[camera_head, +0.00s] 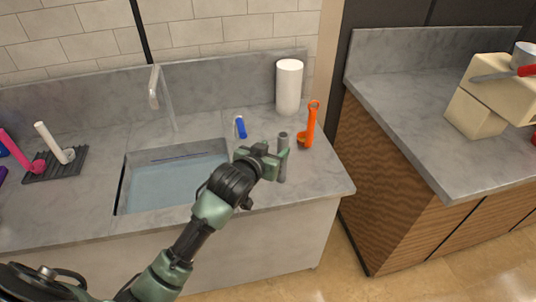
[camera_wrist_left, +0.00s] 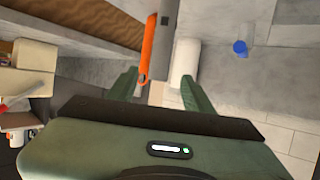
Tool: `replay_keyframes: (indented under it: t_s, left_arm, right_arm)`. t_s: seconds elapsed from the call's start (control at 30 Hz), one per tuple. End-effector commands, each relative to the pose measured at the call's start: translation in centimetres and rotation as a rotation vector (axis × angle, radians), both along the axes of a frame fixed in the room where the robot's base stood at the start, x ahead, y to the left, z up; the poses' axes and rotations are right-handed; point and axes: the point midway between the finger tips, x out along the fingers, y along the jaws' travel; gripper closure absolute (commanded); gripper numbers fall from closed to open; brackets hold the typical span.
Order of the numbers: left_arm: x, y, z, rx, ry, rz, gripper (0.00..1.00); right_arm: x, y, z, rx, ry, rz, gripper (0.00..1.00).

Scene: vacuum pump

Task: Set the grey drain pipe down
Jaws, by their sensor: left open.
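The grey drain pipe (camera_head: 283,142) is upright at the counter's front right, to the right of the sink. My left gripper (camera_head: 276,160) is beside it, and its fingers overlap the pipe in the head view. In the left wrist view the fingers (camera_wrist_left: 161,78) are spread apart, and a grey length of the pipe (camera_wrist_left: 166,38) shows just beyond them, at the top. The pipe's lower end appears at the counter surface, but the contact is not clear. My right gripper is not in view.
A water-filled sink (camera_head: 175,185) lies to the left. An orange tool (camera_head: 311,122), a white roll (camera_head: 289,88) and a blue item (camera_head: 241,128) stand nearby. A gap separates this counter from the right-hand one (camera_head: 420,110).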

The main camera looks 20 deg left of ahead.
Motion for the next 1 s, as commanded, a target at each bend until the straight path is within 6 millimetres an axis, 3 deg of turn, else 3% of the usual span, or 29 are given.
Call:
replay_keyframes:
  t_s: [0.1,0.27,0.8,0.93,1.0]
  left_arm:
    - [-2.0,0.1,0.7,0.001,0.0,0.0,0.49]
    - [-3.3,0.3,1.3,0.001,0.001,0.001,0.49]
    - [-3.6,0.3,1.4,0.001,0.002,0.001,0.49]
    - [-5.3,0.2,-0.4,0.01,0.057,0.0,0.49]
    - [-7.6,0.1,-2.7,0.02,0.133,-0.001,0.49]
  right_arm:
    - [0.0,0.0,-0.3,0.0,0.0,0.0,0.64]
    - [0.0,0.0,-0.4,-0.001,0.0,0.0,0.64]
    - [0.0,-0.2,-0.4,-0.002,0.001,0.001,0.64]
    - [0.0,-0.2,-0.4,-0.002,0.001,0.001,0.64]
    - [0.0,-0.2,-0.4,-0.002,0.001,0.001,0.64]
